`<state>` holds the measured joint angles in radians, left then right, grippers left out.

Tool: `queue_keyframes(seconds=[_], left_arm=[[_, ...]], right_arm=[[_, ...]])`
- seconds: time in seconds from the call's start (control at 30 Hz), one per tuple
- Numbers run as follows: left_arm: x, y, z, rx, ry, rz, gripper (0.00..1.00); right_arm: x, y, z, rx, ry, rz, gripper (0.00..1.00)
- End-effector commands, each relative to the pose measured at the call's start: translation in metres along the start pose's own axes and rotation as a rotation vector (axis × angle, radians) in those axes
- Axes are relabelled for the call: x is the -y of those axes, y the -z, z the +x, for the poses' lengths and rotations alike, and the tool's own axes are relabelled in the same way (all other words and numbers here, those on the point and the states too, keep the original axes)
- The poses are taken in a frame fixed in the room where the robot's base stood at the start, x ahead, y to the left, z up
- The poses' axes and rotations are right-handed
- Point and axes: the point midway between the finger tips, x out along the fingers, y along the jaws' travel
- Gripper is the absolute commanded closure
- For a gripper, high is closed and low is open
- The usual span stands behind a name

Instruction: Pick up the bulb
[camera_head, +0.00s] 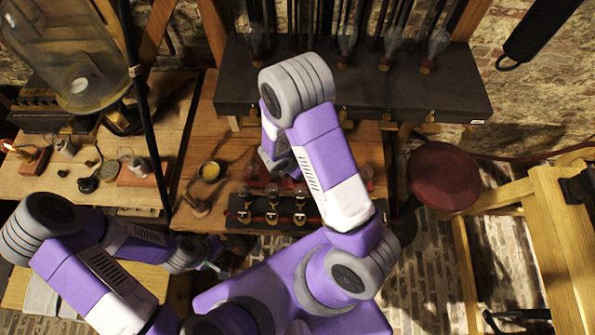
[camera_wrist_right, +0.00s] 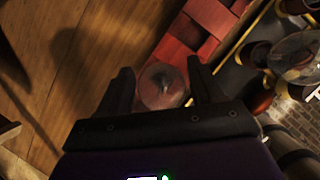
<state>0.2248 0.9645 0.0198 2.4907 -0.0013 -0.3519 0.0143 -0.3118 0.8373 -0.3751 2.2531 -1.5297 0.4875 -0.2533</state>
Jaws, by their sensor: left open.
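A clear round glass bulb (camera_wrist_right: 162,87) shows in the right wrist view, between the two dark fingers of my right gripper (camera_wrist_right: 161,80). The fingers are apart, one on each side of the bulb, and close to its edges; I cannot tell whether they press on it. In the head view my right arm reaches over the middle table and largely hides this spot. My left gripper (camera_head: 217,267) is open, low at the left in the head view, in front of the tables and away from the bulb.
A dark rack (camera_head: 235,213) with several round fittings stands at the middle table's front edge. A yellow-topped cup (camera_head: 210,171) is to its left. A dark shelf (camera_head: 455,98) spans the back. A red round stool (camera_head: 444,175) is right.

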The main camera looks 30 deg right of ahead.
Motion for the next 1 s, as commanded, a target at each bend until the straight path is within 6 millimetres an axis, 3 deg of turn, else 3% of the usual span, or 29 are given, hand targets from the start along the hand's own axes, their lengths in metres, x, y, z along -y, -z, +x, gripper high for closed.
queue_keyframes(seconds=[0.03, 0.3, 0.67, 1.0], left_arm=[[0.000, 0.000, 0.000, 0.000, 0.000, 0.000, 0.57], [0.000, 0.000, 0.000, 0.000, 0.000, 0.000, 0.57], [-0.001, 0.000, -0.004, 0.000, 0.000, 0.000, 0.57], [-0.009, -0.001, -0.025, 0.000, 0.000, 0.000, 0.57]], right_arm=[[0.000, 0.000, 0.000, 0.000, 0.000, 0.000, 0.42], [0.000, 0.000, 0.000, 0.000, 0.000, 0.000, 0.80], [0.000, -0.002, -0.005, 0.000, -0.001, 0.000, 0.80], [-0.001, -0.013, -0.031, 0.000, -0.002, -0.002, 0.80]])
